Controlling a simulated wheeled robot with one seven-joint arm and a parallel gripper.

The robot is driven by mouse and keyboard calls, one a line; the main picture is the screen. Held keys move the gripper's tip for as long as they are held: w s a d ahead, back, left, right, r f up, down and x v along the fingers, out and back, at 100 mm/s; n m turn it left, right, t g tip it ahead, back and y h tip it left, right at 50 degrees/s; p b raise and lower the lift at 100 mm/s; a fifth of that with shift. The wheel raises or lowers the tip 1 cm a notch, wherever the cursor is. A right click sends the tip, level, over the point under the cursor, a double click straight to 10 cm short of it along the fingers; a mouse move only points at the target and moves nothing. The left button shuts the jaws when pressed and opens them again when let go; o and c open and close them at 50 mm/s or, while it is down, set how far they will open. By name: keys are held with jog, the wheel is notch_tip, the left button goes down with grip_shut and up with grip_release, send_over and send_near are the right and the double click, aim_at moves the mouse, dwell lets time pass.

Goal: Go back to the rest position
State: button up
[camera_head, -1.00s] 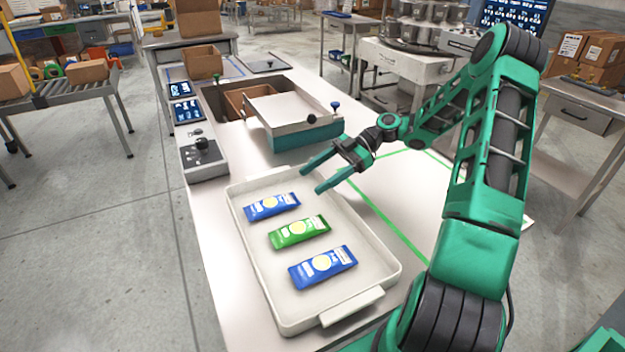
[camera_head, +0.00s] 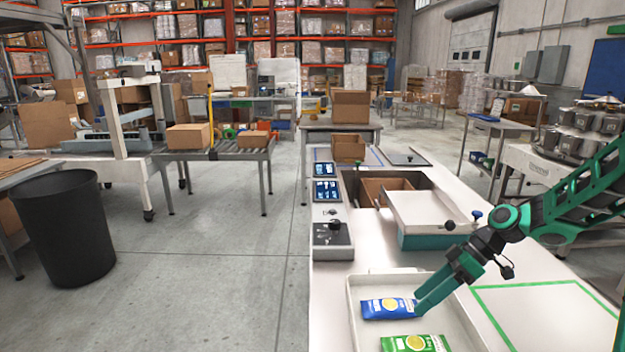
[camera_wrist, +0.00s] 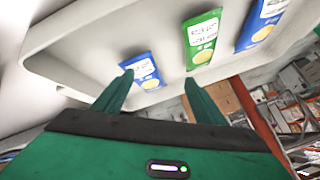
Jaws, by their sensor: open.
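My gripper (camera_head: 421,303) is open and empty, with its fingers pointing down over the white tray (camera_head: 380,282). In the head view its fingertips overlap the right end of a blue packet (camera_head: 388,308). The wrist view shows the fingers spread apart (camera_wrist: 159,79), with this blue packet (camera_wrist: 146,72) beyond and between the tips, not gripped. A green packet (camera_head: 414,343) lies beside it and is cut off by the head view's lower edge. The wrist view also shows the green packet (camera_wrist: 202,40) and another blue packet (camera_wrist: 259,25) in the tray.
Behind the tray stand a white-topped teal unit (camera_head: 430,209), a control box with a knob (camera_head: 333,238) and two small screens. Green lines mark bare bench (camera_head: 545,310) at right. A black bin (camera_head: 65,230) and a roller conveyor (camera_head: 215,155) stand at left; floor between is clear.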

jog(key=s+d+r+m+t+h, duration=0.2)
jog(key=s+r+m+t+h, duration=0.3)
jog(key=s+r+m+h, duration=0.5)
jog(key=s+d+m+g+y, duration=0.1)
jog(key=s+d+m, duration=0.3)
jog(key=s, duration=0.6)
jog(key=s+d+f+m+g, duration=0.1)
jog(key=s+d+m+g, duration=0.2)
jog(key=s+d, duration=0.4)
jog(key=s+m, duration=0.1)
jog(key=s, duration=0.1)
jog(key=shift+s+d+m+g+y, duration=0.2)
jog(key=shift+s+m+g+y, duration=0.1)
jog(key=shift+s+m+y, duration=0.1)
jog(key=shift+w+f, duration=0.1)
jog(key=shift+w+f, duration=0.25)
jog(key=shift+w, duration=0.35)
